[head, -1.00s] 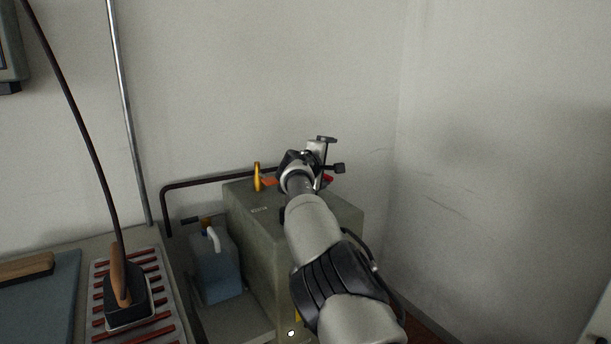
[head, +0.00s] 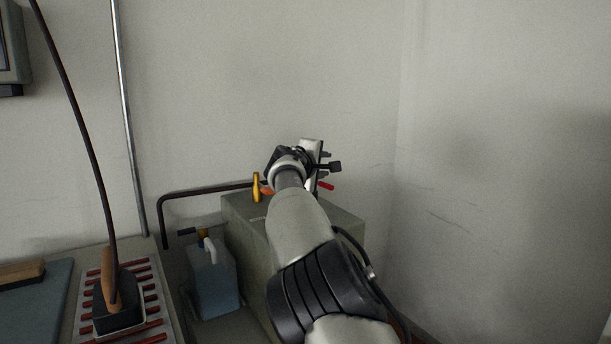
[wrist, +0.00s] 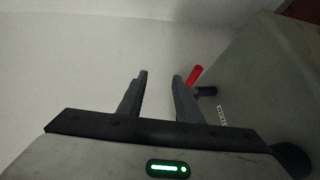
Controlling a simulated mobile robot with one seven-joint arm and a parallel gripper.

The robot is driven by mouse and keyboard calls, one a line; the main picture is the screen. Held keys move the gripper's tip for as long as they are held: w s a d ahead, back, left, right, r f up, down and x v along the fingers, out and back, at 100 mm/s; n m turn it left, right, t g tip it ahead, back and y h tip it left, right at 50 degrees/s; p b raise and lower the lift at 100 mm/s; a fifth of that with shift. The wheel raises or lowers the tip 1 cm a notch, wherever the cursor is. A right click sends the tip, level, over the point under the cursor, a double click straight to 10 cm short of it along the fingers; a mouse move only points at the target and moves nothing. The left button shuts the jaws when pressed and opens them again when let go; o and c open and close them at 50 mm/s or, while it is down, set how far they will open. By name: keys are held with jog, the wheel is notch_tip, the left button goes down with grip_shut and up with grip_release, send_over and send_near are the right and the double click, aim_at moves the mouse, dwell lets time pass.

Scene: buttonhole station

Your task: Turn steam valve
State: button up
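A grey-green boiler box (head: 345,222) stands in the corner, partly hidden behind my arm. A red lever (head: 327,186) shows at its far right side, just below my gripper (head: 324,166). In the wrist view the red lever (wrist: 195,76) is on a dark stem at the box, right beside the right finger's tip. My gripper is open in the wrist view (wrist: 160,77), with nothing between the fingers. I cannot tell whether the right finger touches the lever. A yellow handle (head: 256,187) stands on the box's left part.
A dark pipe (head: 205,189) runs along the wall to the box. A blue jug (head: 213,285) stands left of it. An iron (head: 116,295) rests on a rack with red bars (head: 160,320). The walls close the corner; the wall at right is bare.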

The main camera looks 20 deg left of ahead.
jog(key=f+b+v, duration=0.1)
jog(key=v, duration=1.1)
jog(key=shift+s+a, duration=0.15)
jog(key=shift+s, duration=0.35)
jog(key=shift+c, duration=0.5)
